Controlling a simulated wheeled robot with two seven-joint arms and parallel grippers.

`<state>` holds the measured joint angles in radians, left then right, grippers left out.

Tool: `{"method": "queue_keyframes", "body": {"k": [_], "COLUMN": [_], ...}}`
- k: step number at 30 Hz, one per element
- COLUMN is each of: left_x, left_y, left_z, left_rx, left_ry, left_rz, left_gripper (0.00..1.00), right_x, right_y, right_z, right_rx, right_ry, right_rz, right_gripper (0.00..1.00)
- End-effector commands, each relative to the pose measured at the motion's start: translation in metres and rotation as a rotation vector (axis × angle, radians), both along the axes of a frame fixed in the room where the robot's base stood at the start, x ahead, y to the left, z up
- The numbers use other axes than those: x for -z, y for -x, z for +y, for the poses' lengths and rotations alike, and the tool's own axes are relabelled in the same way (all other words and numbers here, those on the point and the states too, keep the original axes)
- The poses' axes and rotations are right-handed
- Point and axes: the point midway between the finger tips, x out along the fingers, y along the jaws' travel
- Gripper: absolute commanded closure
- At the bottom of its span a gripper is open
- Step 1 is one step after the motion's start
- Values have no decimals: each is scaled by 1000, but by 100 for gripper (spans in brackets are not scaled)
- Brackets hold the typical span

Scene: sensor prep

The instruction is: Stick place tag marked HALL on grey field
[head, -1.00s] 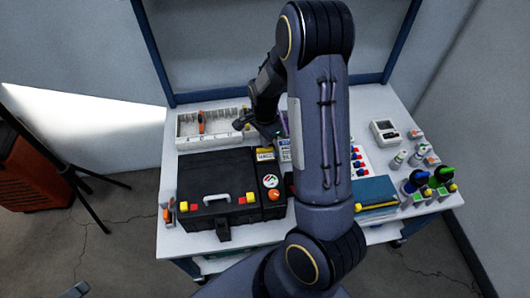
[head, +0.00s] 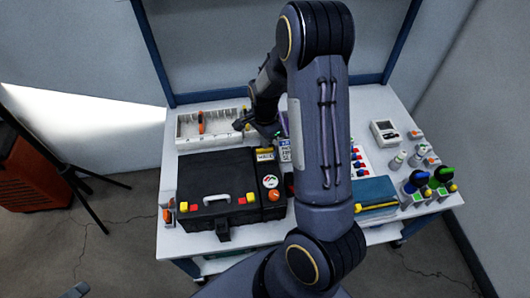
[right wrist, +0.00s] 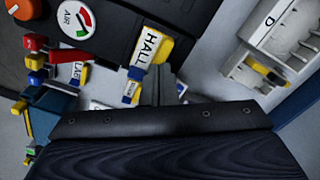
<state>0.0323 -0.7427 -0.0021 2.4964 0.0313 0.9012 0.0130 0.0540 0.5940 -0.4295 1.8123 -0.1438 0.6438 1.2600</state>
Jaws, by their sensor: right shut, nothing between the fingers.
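The tag marked HALL (right wrist: 148,50) is white with yellow parts. In the right wrist view it lies at the edge of the black case (right wrist: 105,35), and in the head view the tag (head: 265,155) shows at the case's back right corner. My right gripper (right wrist: 166,88) is shut and empty, with its fingertips close beside the tag's lower end; I cannot tell whether they touch it. In the head view the right gripper (head: 277,133) is partly behind my arm. No bare grey field can be made out clearly. A small grey piece at the bottom left edge may be my left gripper (head: 76,290).
The white compartment tray (head: 212,142) stands behind the black case. A round AIR gauge (right wrist: 74,19) and an orange knob sit on the case's right part. My arm hides the table's middle.

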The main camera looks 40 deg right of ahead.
Motion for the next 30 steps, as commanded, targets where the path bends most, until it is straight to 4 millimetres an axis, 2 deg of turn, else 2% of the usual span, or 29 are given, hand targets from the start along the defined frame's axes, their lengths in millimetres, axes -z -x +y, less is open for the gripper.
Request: {"method": "queue_keyframes", "body": {"k": [30], "left_x": [5], "left_y": [0], "left_z": [0], "left_rx": [0], "left_ry": [0], "left_rz": [0], "left_gripper": [28], "right_x": [6], "right_y": [0], "right_z": [0], "right_rx": [0], "right_ry": [0], "right_rz": [0], "right_gripper": [100]}}
